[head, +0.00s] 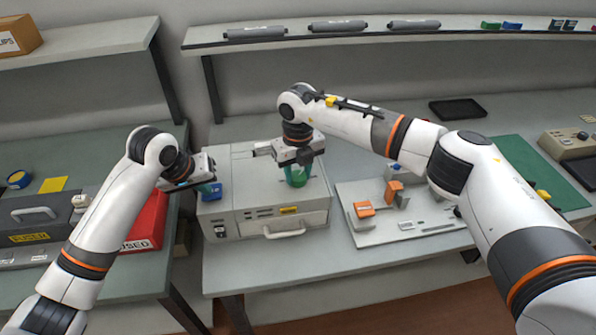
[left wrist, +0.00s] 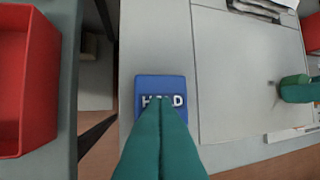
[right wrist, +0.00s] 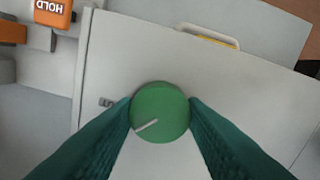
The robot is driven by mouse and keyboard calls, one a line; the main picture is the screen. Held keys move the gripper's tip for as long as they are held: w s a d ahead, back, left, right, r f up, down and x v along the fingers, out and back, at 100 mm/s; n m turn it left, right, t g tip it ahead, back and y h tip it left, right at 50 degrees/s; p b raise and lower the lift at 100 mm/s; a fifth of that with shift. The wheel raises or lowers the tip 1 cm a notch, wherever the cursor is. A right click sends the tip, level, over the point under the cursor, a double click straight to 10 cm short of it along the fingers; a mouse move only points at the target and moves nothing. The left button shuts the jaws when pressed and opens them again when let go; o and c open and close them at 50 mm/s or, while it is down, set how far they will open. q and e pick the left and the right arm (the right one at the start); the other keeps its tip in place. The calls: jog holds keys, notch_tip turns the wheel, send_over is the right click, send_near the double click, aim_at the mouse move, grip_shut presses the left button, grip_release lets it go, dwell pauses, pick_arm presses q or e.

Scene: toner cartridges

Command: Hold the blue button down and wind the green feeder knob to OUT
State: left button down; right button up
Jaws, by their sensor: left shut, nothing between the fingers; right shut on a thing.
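The blue button (head: 213,193) sits at the left end of the top of a grey feeder box (head: 245,190). In the left wrist view the button (left wrist: 160,86) reads HOLD, partly covered by my fingers. My left gripper (head: 207,186) is shut and empty, its tips over the button's lettering; I cannot tell how far the button is pressed. The green knob (right wrist: 160,108) is round with a white pointer line toward the lower left in the right wrist view. My right gripper (head: 297,175) is shut on the knob, one finger on each side. No OUT mark is readable.
A red bin (head: 149,224) marked USED stands left of the box, across a gap between tables. A light board with orange blocks (head: 363,209) lies to the right. A shelf (head: 270,41) with toner cartridges (head: 337,26) runs above. A black tray (head: 458,109) lies behind.

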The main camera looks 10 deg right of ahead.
aim_at(298, 176)
pick_arm(q)
jog(key=shift+f, duration=0.1)
pick_arm(e)
jog(key=m, duration=0.5)
jog(key=shift+m, duration=0.3)
dwell(0.4)
jog(key=o, duration=1)
notch_tip(298, 176, up, 12)
